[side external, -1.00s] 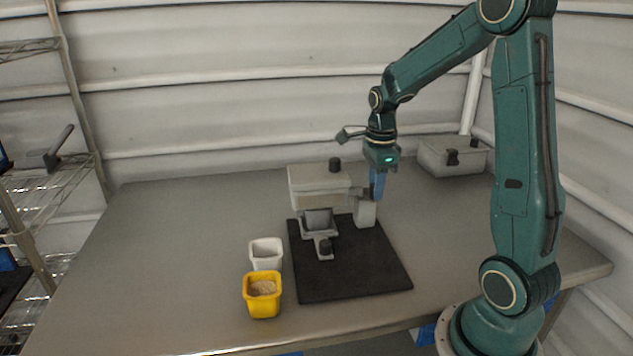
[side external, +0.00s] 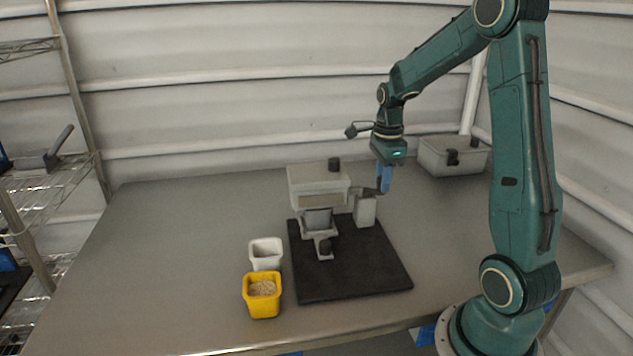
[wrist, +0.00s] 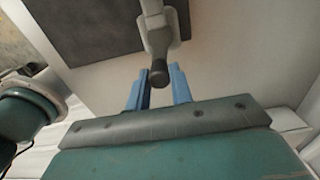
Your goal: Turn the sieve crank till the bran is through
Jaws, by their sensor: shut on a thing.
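The sieve hopper (side external: 318,183) is a pale grey box with a black knob on its lid, standing on a black mat (side external: 355,275). Its crank arm (side external: 370,191) reaches out from the right side, above a grey support block (side external: 365,212). My gripper (side external: 384,180) is right of the hopper with its blue fingers at the crank's end. In the wrist view the dark crank handle (wrist: 158,74) sits between the blue fingers, and my gripper is shut on it. A yellow tub (side external: 262,303) holds pale, bran-like flakes. The inside of the hopper is hidden.
A white tub (side external: 265,254) stands directly behind the yellow one, left of the mat. Wire shelves (side external: 60,185) stand off the table's left side.

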